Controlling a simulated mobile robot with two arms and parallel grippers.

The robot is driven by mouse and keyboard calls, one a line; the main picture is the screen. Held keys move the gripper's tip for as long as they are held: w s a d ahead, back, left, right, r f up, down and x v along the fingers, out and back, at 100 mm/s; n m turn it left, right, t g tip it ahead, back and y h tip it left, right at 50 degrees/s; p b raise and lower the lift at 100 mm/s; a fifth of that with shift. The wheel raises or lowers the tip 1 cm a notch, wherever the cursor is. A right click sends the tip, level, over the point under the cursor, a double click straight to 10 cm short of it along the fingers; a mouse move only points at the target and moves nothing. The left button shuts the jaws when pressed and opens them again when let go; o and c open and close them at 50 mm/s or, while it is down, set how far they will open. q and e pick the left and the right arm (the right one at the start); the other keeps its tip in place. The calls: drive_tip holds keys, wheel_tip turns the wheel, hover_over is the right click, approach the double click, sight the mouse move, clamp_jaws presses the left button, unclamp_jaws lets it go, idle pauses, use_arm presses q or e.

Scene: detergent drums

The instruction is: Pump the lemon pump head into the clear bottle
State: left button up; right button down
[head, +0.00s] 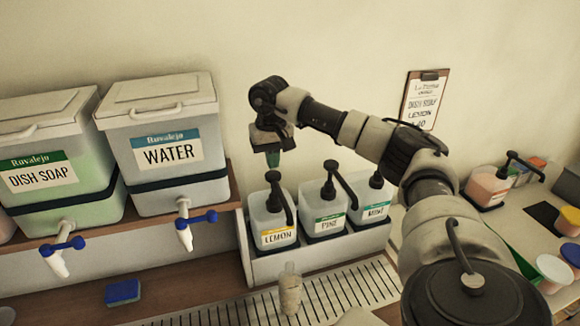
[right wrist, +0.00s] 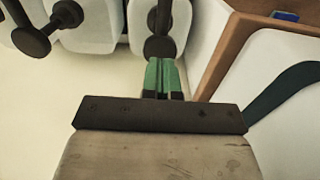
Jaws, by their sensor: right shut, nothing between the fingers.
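The lemon pump bottle (head: 272,225) stands leftmost in a white rack, with a yellow LEMON label and a black pump head (head: 276,182). My right gripper (head: 273,158) is shut and empty, its green fingertips just above the lemon pump head in the head view. In the right wrist view the shut green fingers (right wrist: 163,75) point at a black pump head (right wrist: 160,47); whether they touch it I cannot tell. The clear bottle (head: 290,288) stands upright on the slatted drain grate in front of the lemon bottle. My left gripper is not in view.
PINE (head: 324,208) and MINT (head: 372,205) pump bottles stand right of lemon. DISH SOAP (head: 50,165) and WATER (head: 165,140) drums with blue-handled taps sit on a shelf at left. A blue sponge (head: 123,292) lies at lower left. A clipboard (head: 424,100) hangs on the wall.

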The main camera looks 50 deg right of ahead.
sight(273, 174)
drive_tip(key=shift+f, duration=0.15)
drive_tip(key=shift+f+b, duration=1.9)
drive_tip(key=shift+f, duration=1.2)
wheel_tip(273, 174, up, 7)
drive_tip(key=p, duration=0.5)
drive_tip(key=shift+f, duration=0.2)
drive_tip(key=shift+f, duration=0.2)
